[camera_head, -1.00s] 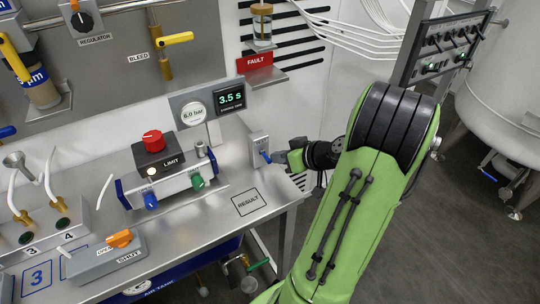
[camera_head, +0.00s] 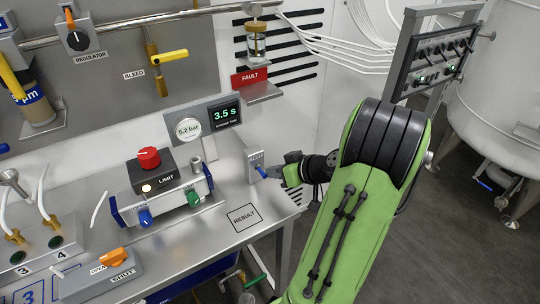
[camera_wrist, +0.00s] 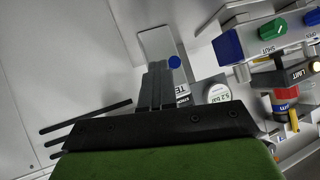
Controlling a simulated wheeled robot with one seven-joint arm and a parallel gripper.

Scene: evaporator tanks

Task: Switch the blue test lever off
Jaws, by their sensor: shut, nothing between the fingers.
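The blue test lever (camera_head: 262,173) sits on a small grey upright plate (camera_head: 254,160) at the right end of the steel bench. It slants down and to the right. In the wrist view its round blue end (camera_wrist: 174,62) shows just beyond my fingertips. My gripper (camera_head: 277,173) is shut and empty, with its tips right beside the lever on its right; I cannot tell whether they touch. The shut dark fingers show in the wrist view (camera_wrist: 160,70), in front of part of the plate and its label.
The limit box with its red knob (camera_head: 149,157), blue knob (camera_head: 145,217) and green knob (camera_head: 193,198) stands to the left. A gauge (camera_head: 187,129) reads 5.2 bar beside a 3.5 s display (camera_head: 225,114). The bench around the RESULT square (camera_head: 243,217) is clear.

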